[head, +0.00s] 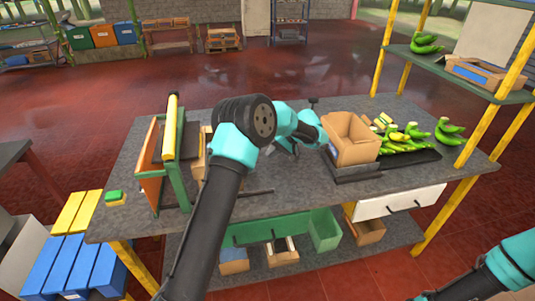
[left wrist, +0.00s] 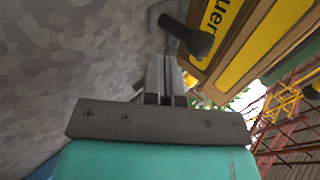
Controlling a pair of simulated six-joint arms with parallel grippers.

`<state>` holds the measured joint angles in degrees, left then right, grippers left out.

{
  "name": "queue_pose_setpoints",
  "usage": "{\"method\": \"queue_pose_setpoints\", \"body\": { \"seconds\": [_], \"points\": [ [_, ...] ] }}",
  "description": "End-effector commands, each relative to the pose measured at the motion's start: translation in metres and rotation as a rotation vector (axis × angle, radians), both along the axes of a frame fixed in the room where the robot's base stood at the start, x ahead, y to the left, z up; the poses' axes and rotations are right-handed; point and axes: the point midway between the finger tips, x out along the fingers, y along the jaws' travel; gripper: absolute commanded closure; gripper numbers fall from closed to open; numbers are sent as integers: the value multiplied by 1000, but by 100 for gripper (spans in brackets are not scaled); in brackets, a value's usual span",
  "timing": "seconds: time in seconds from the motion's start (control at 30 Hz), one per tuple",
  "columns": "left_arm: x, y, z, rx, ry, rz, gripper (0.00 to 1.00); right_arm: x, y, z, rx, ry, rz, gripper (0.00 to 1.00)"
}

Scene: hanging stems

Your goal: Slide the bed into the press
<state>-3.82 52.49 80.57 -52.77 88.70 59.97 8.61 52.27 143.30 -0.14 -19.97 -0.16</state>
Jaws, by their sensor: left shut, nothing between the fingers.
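The press with a green frame (head: 177,180) and a yellow bar across its top (head: 171,128) stands at the left of the table. A brown wooden panel (head: 150,162) is on its left side. I cannot tell clearly which part is the bed; my left arm hides some of the area to the right of the press. In the left wrist view my left gripper (left wrist: 166,78) is shut and empty. A dark round-ended handle (left wrist: 188,36) lies just beyond its fingertips, beside yellow-labelled wood (left wrist: 242,45). In the head view its fingertips are hard to make out.
A cardboard box (head: 351,137) stands on a dark base right of my left wrist. Green bananas (head: 405,140) lie on a dark tray at the right. A green block (head: 115,196) sits at the left table edge.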

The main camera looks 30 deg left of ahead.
Motion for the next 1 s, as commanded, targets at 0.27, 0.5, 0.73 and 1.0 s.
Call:
{"method": "queue_pose_setpoints", "body": {
  "seconds": [0.27,0.5,0.73,1.0],
  "points": [
    [19,-35,38,0,-3,-1,100,0,0,0,0,0,0,1],
    [32,-57,64,0,-2,0,100,0,0,0,0,0,0,1],
    [35,-62,71,0,1,1,100,0,0,0,0,0,0,1],
    [34,-61,75,0,-1,1,100,0,0,0,0,0,0,1]
  ]
}}
